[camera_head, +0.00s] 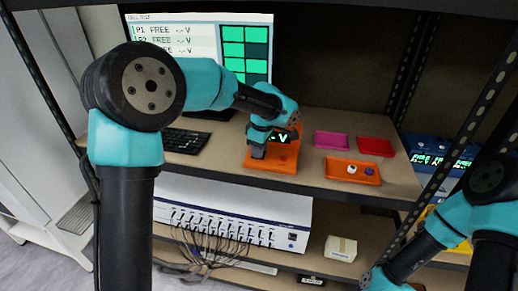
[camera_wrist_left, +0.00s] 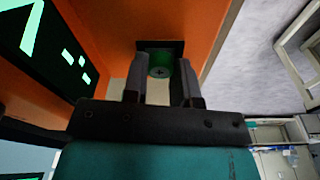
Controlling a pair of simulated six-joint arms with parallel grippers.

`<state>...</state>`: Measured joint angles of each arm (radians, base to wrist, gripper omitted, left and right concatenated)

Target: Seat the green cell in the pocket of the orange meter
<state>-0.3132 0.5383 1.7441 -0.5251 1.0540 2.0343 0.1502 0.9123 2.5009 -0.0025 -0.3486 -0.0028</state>
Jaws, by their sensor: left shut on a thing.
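The orange meter (camera_head: 284,160) stands on the shelf in the head view, with a dark display lit in green. Its orange body (camera_wrist_left: 112,25) and display fill much of the left wrist view. My left gripper (camera_head: 258,152) is at the meter's front left side. In the left wrist view its fingers (camera_wrist_left: 160,78) are shut on the green cell (camera_wrist_left: 160,66), one on each side. The cell's round end faces the camera and lies at the dark pocket (camera_wrist_left: 146,45) in the meter. I cannot tell how deep it sits.
An orange tray (camera_head: 340,174) with a white and a purple cell lies right of the meter. A pink tray (camera_head: 332,140) and a red tray (camera_head: 376,146) are behind it. A keyboard (camera_head: 186,141) and monitor (camera_head: 190,32) stand left and behind. Blue devices (camera_head: 440,152) are at far right.

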